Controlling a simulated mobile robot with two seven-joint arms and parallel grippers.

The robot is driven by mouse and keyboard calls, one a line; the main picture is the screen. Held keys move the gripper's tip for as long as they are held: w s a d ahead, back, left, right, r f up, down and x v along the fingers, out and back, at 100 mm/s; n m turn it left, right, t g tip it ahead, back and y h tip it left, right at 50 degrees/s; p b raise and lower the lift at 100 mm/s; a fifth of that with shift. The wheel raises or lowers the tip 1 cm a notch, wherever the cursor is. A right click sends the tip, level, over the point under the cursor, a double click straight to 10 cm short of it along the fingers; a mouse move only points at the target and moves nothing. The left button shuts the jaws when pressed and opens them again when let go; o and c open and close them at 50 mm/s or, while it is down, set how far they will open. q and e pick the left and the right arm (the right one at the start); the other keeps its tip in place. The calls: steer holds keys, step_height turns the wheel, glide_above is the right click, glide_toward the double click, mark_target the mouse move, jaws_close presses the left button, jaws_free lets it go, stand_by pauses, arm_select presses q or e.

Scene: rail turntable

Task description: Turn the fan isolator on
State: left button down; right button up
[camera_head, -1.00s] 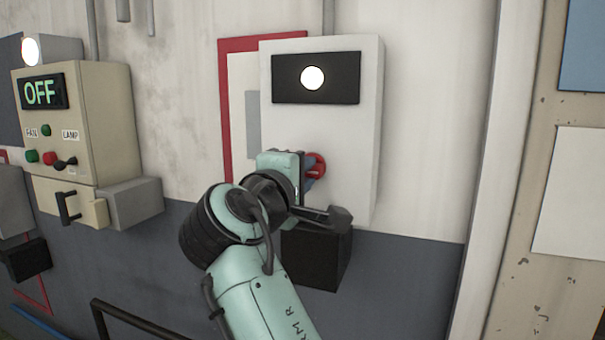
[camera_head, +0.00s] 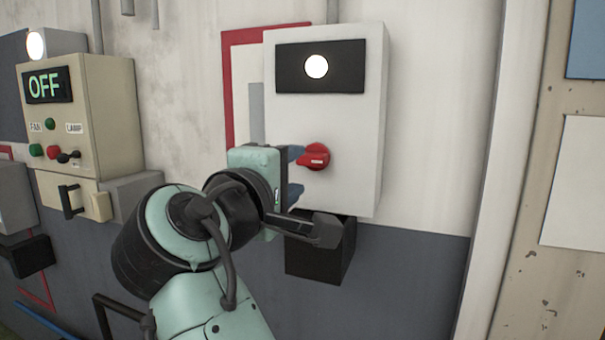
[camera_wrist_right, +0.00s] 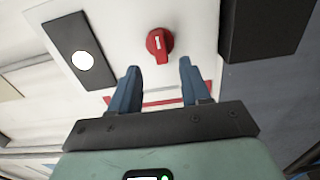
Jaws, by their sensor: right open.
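The isolator is a white wall box (camera_head: 345,120) with a red rotary knob (camera_head: 315,157) on its front and a lit white lamp (camera_head: 316,66) in a black panel above. My right gripper (camera_head: 296,172) is open, with its blue fingers just left of the knob and apart from it. The white mark on the knob points along the picture's vertical there. My left gripper is out of view.
At left is a beige control box (camera_head: 90,120) with a green "OFF" display (camera_head: 48,85), FAN and LAMP labels and several buttons. A black box (camera_head: 318,250) sits under the isolator. A black rail (camera_head: 115,305) is at lower left.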

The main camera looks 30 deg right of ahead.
steer(key=v, duration=0.6)
steer(key=shift+s+a+b, duration=0.25)
steer(key=shift+a+b, duration=0.05)
steer(key=shift+b, duration=0.1)
